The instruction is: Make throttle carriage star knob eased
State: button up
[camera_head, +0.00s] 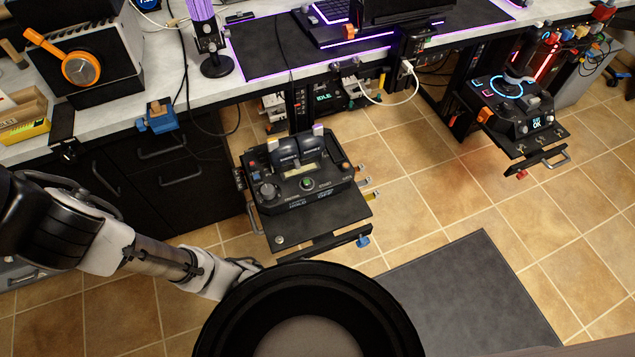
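The throttle unit (304,176) is a black box with two levers, dials and a green-lit button. It sits on a black carriage plate (325,217) that juts out below the desk. A small blue knob (362,241), which looks like the star knob, shows at the plate's front right, by the front bar. I cannot tell how tight it is. My arm comes in from the left, and my gripper (243,272) is low, left of the carriage's front edge and well apart from the blue knob. Its fingertips are unclear and partly hidden behind my round black body part.
A joystick unit (512,104) on a similar carriage stands at right, with a red knob (521,174) below. The desk (205,84) spans the back, with a blue clamp (158,122) on its edge. Tiled floor (430,205) is free right of the throttle; a grey mat (468,290) lies in front.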

aim_at(362, 241)
jog(key=k+l+z, duration=0.15)
jog(key=k+z, duration=0.25)
jog(key=k, duration=0.4)
jog(key=j+z, duration=0.2)
jog(key=z, duration=0.15)
jog(key=k+j+z, duration=0.1)
jog(key=z, duration=0.3)
jog(key=k+j, duration=0.05)
jog(key=j, duration=0.05)
